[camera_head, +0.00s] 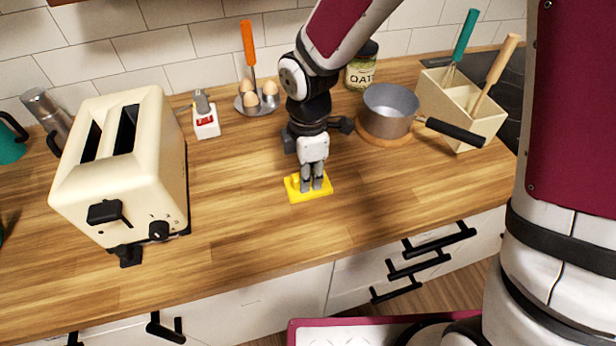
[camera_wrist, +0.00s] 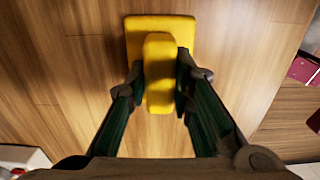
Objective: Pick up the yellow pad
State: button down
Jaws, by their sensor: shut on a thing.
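The yellow pad (camera_head: 294,193) is a flat yellow block with a raised yellow ridge on top. In the head view it is on or just above the wooden counter, near its front edge; I cannot tell which. My gripper (camera_head: 311,186) points down onto it from above. In the wrist view the pad (camera_wrist: 137,32) sits at the top centre. Its ridge lies between the two fingers of my gripper (camera_wrist: 160,88), which are shut on it from both sides. Part of the pad's base is hidden behind the ridge and fingers.
A cream toaster (camera_head: 128,165) stands at the left. A white kitchen timer (camera_head: 206,121), an egg holder (camera_head: 257,104), a saucepan (camera_head: 389,110) on a round board, a jar (camera_head: 361,68) and a utensil box (camera_head: 446,104) stand behind. The counter (camera_head: 240,215) around the pad is clear.

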jog(key=shift+r, duration=0.4)
notch_tip(320, 180, up, 3)
jog(key=s+d, duration=0.2)
jog(key=s, duration=0.2)
jog(key=s+d+r+p, duration=0.1)
jog(key=s+d, duration=0.2)
jog(key=s+d+p, duration=0.1)
jog(key=s+d, duration=0.2)
jog(key=s, duration=0.1)
jog(key=shift+s+d+r, duration=0.15)
jog(key=shift+s, duration=0.15)
jog(key=shift+s+d+p, duration=0.55)
jog(key=shift+s+p, duration=0.05)
jog(key=shift+s, duration=0.1)
